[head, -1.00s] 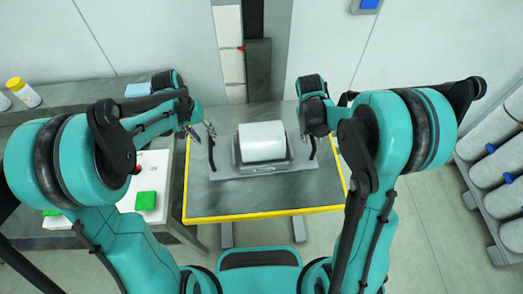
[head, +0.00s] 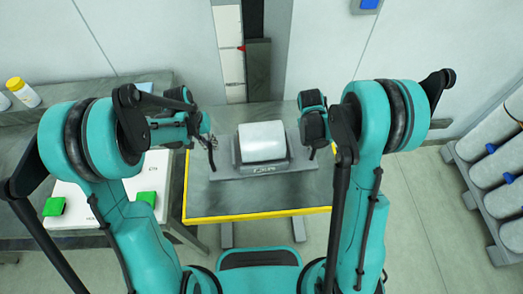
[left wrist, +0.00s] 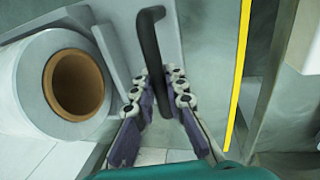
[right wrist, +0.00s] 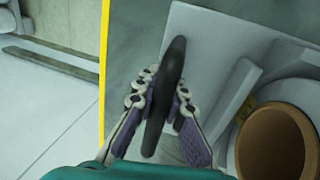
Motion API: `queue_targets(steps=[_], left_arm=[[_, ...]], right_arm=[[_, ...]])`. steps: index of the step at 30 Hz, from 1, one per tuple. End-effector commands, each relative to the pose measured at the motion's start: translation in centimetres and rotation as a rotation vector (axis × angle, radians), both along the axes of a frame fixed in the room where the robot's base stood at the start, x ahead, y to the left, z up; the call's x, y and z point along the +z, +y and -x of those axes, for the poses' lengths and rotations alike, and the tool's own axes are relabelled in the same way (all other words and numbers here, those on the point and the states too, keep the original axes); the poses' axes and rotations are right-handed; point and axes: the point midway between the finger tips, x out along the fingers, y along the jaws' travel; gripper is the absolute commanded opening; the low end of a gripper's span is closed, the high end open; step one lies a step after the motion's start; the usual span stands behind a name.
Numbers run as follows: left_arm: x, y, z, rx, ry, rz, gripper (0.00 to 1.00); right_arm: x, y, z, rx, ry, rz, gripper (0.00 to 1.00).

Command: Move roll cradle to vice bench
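The roll cradle (head: 230,174) is a grey tray carrying a white roll (head: 262,141), with a black handle at each end. It rests on a grey table with a yellow edge. My left gripper (head: 209,138) is at the left handle; in the left wrist view its fingers (left wrist: 156,90) are apart, one on each side of the black handle (left wrist: 150,45). My right gripper (right wrist: 164,95) straddles the other black handle (right wrist: 174,65), fingers apart, with little space beside it. The right fingertips are mostly hidden in the head view. I cannot tell whether any finger touches a handle.
A bench on the left holds a white board (head: 90,208), green blocks (head: 146,198) and a yellow-capped bottle (head: 22,92). A rack of large white rolls (head: 490,160) stands at the right. Floor (head: 425,225) is clear between the table and the rack.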

Motion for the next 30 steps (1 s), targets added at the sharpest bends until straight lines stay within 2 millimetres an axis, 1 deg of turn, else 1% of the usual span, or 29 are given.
queue_targets(steps=[11, 17, 23, 30], left_arm=[[0.1, 0.0, 0.0, 0.000, 0.000, 0.001, 0.00], [0.5, 0.0, 0.0, 0.000, 0.000, 0.001, 0.00], [1.7, 0.0, 0.0, 0.000, 0.000, 0.001, 0.00], [3.7, 0.0, 0.0, 0.000, 0.000, 0.001, 0.00]], right_arm=[[0.1, 0.0, 0.0, 0.000, 0.000, 0.000, 0.00], [0.5, 0.0, 0.0, 0.000, 0.000, 0.000, 0.00], [1.7, 0.0, 0.0, 0.000, 0.000, 0.000, 0.00], [3.7, 0.0, 0.0, 0.000, 0.000, 0.000, 0.00]])
